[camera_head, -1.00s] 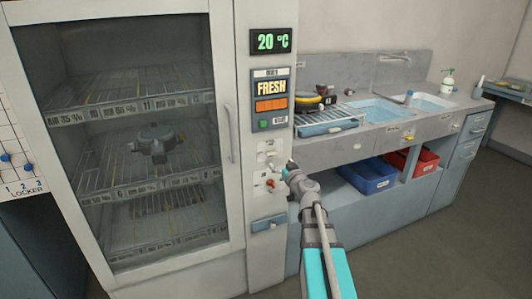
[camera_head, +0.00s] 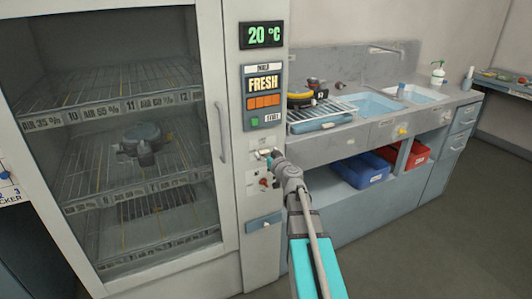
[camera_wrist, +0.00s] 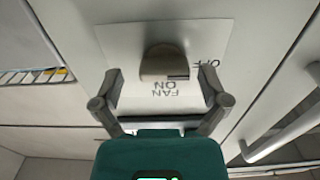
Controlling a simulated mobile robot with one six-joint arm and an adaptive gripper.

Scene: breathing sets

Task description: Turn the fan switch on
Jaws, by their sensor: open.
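The fan switch (camera_wrist: 165,62) is a grey-brown knob on a white plate (camera_wrist: 215,35) marked FAN, ON and OFF, seen upside down in the wrist view. My gripper (camera_wrist: 162,82) is open, with one finger on each side of the knob and a visible gap to it. In the head view my gripper (camera_head: 268,155) is at the upper switch plate on the cabinet's control column (camera_head: 263,200) and partly hides the switch.
A red knob (camera_head: 263,183) sits just below on the same column, with a blue handle (camera_head: 264,222) lower down. The glass-door cabinet (camera_head: 215,55) stands left with its door shut. A sink counter (camera_head: 375,140) stands right. The floor at front right is clear.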

